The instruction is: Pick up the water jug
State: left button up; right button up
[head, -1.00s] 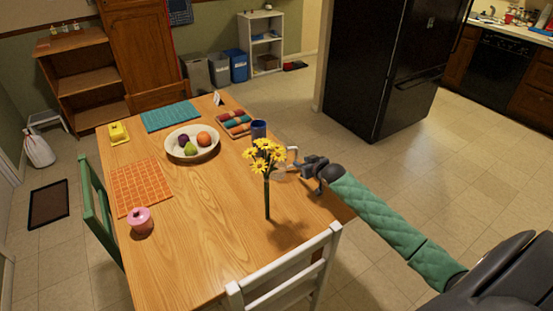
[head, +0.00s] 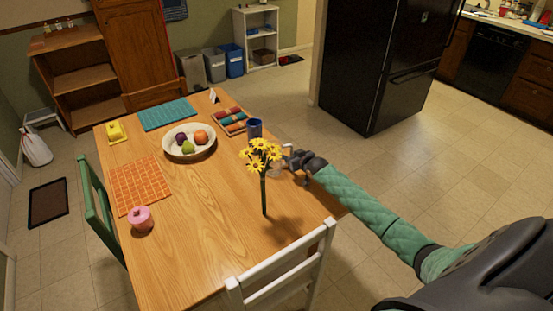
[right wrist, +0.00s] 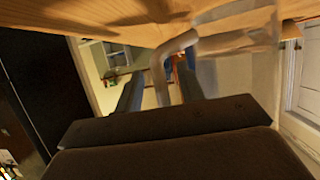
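The water jug is clear and hard to see. In the head view its body (head: 275,171) shows on the table right of the yellow flowers and is partly hidden by them. My right gripper (head: 289,158) is at the jug's right side, by its handle. In the right wrist view the table is at the top and the see-through jug (right wrist: 240,45) is below it. Its pale curved handle (right wrist: 172,50) reaches down between the two fingers of my right gripper (right wrist: 160,88). The fingers are apart, with gaps beside the handle. My left gripper is not in view.
A vase of yellow flowers (head: 264,190) stands close to the jug. A blue cup (head: 255,128), a fruit bowl (head: 170,151) and a colourful patterned item (head: 229,121) are behind it. A white chair (head: 285,268) stands at the near edge. The table's right front is clear.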

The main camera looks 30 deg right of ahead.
grip_shut()
jog(key=shift+r, duration=0.2)
dwell(0.4)
